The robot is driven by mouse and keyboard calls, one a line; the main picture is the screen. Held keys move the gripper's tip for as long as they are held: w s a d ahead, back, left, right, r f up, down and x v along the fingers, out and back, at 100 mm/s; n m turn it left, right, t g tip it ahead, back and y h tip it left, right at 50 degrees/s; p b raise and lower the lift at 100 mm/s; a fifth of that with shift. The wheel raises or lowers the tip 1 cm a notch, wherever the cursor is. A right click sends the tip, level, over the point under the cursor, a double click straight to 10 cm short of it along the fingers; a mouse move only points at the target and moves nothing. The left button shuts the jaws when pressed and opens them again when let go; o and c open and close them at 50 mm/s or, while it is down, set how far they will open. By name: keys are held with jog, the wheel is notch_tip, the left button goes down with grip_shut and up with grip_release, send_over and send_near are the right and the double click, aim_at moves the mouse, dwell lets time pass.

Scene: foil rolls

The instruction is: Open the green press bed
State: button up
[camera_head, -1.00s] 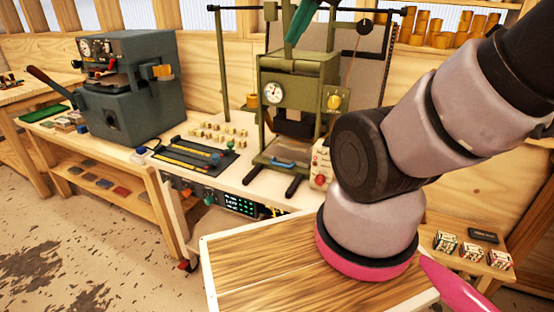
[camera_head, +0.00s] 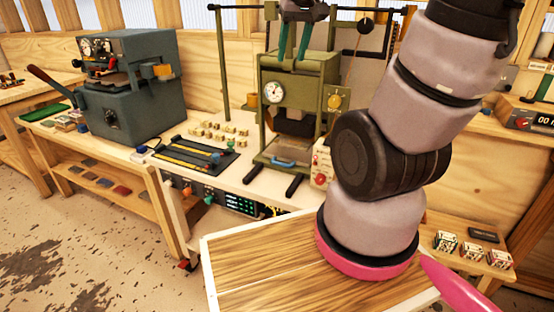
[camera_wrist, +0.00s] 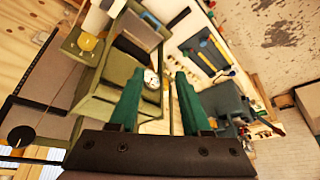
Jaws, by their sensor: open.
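The olive-green press (camera_head: 300,75) stands on the bench at the middle back, with a round white gauge and a yellow knob on its front. Its bed (camera_head: 282,151) is a low plate at the press's base, with a blue handle (camera_head: 284,162) at the front edge. The press also shows in the wrist view (camera_wrist: 118,70), seen from above and at a slant. My gripper (camera_head: 293,58) hangs over the top of the press, well above the handle. Its two teal fingers (camera_wrist: 158,78) are apart with nothing between them.
A grey-blue machine (camera_head: 130,92) with a red-ended lever stands at left. A black tray with yellow strips (camera_head: 190,152) and several small tan blocks (camera_head: 216,130) lie beside the press. A red-and-white box (camera_head: 323,165) sits close right of the bed.

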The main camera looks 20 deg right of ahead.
jog(key=w+d+f+n+g+h, duration=0.15)
jog(key=w+f+n, duration=0.25)
jog(key=w+f, duration=0.4)
jog(key=n+g, duration=0.2)
jog(key=n, duration=0.4)
send_near(276, 162)
jog(key=f, duration=0.2)
jog(key=d+f, duration=0.1)
jog(key=f, duration=0.2)
jog(key=w+f, duration=0.1)
jog(key=f, duration=0.1)
jog(key=shift+d+f, duration=0.3)
jog(key=shift+f, duration=0.1)
jog(key=shift+c, duration=0.3)
grip_shut()
